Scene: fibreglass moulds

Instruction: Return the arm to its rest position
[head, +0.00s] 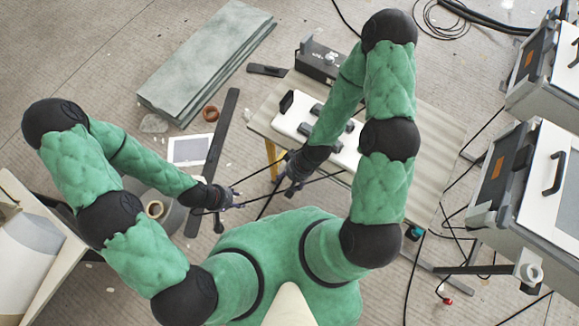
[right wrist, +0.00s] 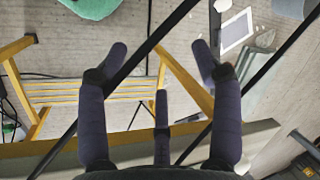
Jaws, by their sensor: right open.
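My right arm, in green padded covers, is bent with its elbow high over the table (head: 430,130). Its gripper (head: 281,178) points down and left, beyond the table's left edge. In the right wrist view the right gripper (right wrist: 161,58) has its dark fingers spread apart, with nothing between them. My left arm is bent out to the left, and its gripper (head: 236,198) is near the middle of the head view, close to the right gripper. The left fingers are too small to tell whether they are open or shut.
A white long device (head: 345,157) and a black box (head: 320,62) are on the table. Grey-green slabs (head: 205,60) lie on the floor. Hard cases (head: 530,190) stand at right. Thin dark cables cross near both grippers. A yellow trestle (right wrist: 90,90) shows below the right gripper.

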